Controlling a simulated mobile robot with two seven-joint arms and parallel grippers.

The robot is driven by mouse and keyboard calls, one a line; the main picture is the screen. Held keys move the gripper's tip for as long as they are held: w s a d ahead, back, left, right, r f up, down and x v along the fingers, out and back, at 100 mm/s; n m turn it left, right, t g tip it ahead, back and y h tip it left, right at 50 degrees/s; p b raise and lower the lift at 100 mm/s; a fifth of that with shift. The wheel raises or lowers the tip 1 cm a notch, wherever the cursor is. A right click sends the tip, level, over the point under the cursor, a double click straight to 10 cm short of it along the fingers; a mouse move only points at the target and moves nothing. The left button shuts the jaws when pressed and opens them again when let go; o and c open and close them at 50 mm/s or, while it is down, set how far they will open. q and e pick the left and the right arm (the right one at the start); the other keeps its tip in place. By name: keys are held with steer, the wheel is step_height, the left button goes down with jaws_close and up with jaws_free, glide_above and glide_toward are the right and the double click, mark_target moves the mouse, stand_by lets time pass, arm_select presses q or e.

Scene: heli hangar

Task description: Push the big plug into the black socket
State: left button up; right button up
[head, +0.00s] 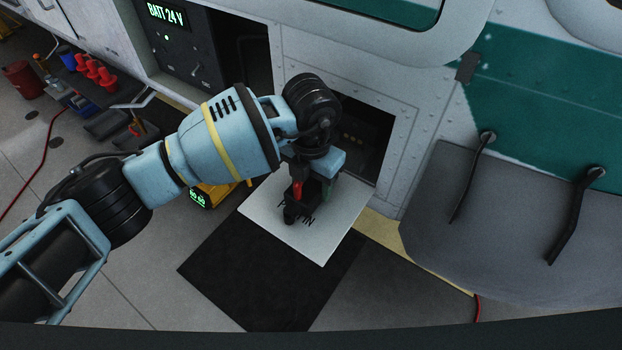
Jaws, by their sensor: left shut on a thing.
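My left gripper (303,195) comes in from the left and hangs in front of the helicopter's side, over a white sheet. It is shut on a dark thing, likely the big plug (293,211), which is mostly hidden by the fingers and wrist. A red part and a green part show at the fingers. An open hatch (372,158) in the white panel lies just behind and to the right of the gripper. Its inside is dark with faint yellowish marks, and my wrist covers its left side. I cannot make out the black socket clearly. My right gripper is not in view.
The white sheet (330,235) with partly hidden lettering lies by a black mat (262,270). A yellow box with a green display (200,198) stands below my arm. A panel reading BATT 24 V (168,14) is upper left. A grey flap (500,215) with two black struts hangs right.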

arm_select(q)
steer(key=shift+f, duration=0.1)
stand_by(0.3)
steer(key=shift+w+d, duration=0.3)
steer(key=shift+w, duration=0.15)
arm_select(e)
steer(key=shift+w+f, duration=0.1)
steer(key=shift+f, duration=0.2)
arm_select(q)
steer(key=shift+w+d+b, duration=0.2)
steer(key=shift+w+b, duration=0.05)
steer(key=shift+b, duration=0.15)
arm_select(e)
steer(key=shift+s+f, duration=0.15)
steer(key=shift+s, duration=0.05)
arm_select(q)
steer(key=shift+w+d, duration=0.3)
steer(key=shift+w, duration=0.1)
steer(key=shift+w+d+f+b, duration=0.1)
steer(key=shift+w+b, duration=0.05)
steer(key=shift+b, duration=0.2)
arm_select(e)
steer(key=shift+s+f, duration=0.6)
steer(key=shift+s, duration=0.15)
arm_select(q)
steer(key=shift+w+d, duration=0.15)
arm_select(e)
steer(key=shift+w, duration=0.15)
